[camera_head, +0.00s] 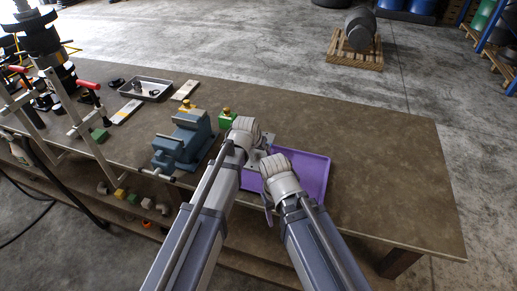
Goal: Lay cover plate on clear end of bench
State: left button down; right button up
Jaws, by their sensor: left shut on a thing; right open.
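A grey metal piece with small dark holes, which looks like the cover plate (257,157), shows in the head view between my two wrists, over the left edge of the purple tray. Most of it is hidden by my arms. My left gripper (262,141) is the higher one and is shut on this piece; its fingertips are hard to make out. My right gripper (263,165) is open, close to the same piece and lower in the picture. I cannot tell whether it touches the piece. The clear end of the bench (400,175) is bare brown top at the right.
The purple tray (313,176) lies just right of my grippers. A blue vise (183,143) and a green block (226,119) stand to the left. A grey metal tray (146,89) and a clamp frame stand further left. The bench's right edge is open.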

aim_at(255, 160)
pick_arm(q)
jog(key=shift+f+b, duration=2.95)
jog(key=shift+f, duration=0.2)
pick_arm(e)
notch_tip(255, 160, down, 6)
jog(key=shift+f, duration=0.15)
pick_arm(q)
jog(key=shift+f+b, duration=0.4)
pick_arm(e)
jog(key=shift+f, duration=0.4)
